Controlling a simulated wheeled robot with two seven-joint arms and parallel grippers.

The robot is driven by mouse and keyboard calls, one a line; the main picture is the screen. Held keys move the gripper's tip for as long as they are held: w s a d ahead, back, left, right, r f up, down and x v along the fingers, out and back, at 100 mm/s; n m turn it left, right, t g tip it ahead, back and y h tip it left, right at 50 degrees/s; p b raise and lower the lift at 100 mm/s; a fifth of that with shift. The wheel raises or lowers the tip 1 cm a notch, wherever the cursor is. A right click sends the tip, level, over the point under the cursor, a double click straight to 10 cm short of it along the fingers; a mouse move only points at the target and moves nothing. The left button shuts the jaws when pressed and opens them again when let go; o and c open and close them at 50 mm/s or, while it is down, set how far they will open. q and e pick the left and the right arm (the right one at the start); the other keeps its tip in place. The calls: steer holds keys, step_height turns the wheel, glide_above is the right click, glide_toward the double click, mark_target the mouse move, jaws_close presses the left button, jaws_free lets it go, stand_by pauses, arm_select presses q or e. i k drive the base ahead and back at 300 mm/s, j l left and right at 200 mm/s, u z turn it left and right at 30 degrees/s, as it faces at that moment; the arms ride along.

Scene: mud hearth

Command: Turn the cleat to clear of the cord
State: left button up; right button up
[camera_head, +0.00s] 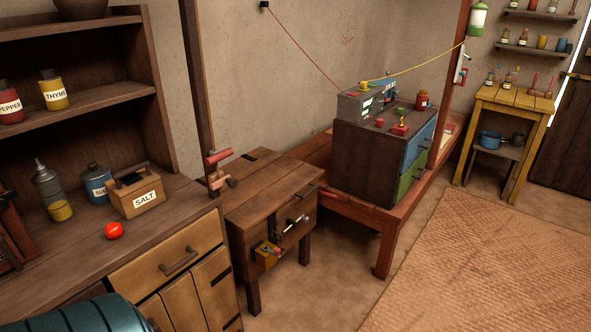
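Two cords show. A red cord (303,45) runs from a small black mount on the wall down to a grey box (364,101) on the dark cabinet. A yellow cord (415,69) runs from the top of that box up to the red-brown post by the green lantern. I cannot tell for certain which fitting is the cleat. A red-handled fitting (218,157) sits at the wooden post on the left, and small white and red parts (462,76) sit on the right post below the yellow cord's end. Neither gripper is in view.
A dark cabinet (352,158) with blue and green drawer fronts stands on a low wooden platform. A small wooden table (262,197) and a counter with a salt box (137,193) are at left. The woven mat (480,265) at right is clear.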

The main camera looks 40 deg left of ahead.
mark_target(231, 183)
steer(key=i+l+u, duration=0.1)
steer(key=i+u, duration=0.15)
steer(key=i, duration=0.3)
steer(key=i+l+u, duration=0.2)
steer(key=i, duration=0.35)
steer(key=i+l+u, duration=0.1)
steer(key=i+u, duration=0.15)
steer(key=u, duration=0.15)
steer(key=i+l+u, duration=0.2)
steer(key=u, duration=0.15)
steer(key=i+l+u, duration=0.2)
steer(key=u, duration=0.2)
steer(key=i+l+u, duration=0.15)
steer(key=l+u, duration=0.25)
steer(key=i+l+u, duration=0.15)
steer(key=l+u, duration=0.2)
steer(key=l, duration=0.15)
steer(key=i+l+u, duration=0.1)
steer(key=l+u, duration=0.25)
steer(key=l, duration=0.2)
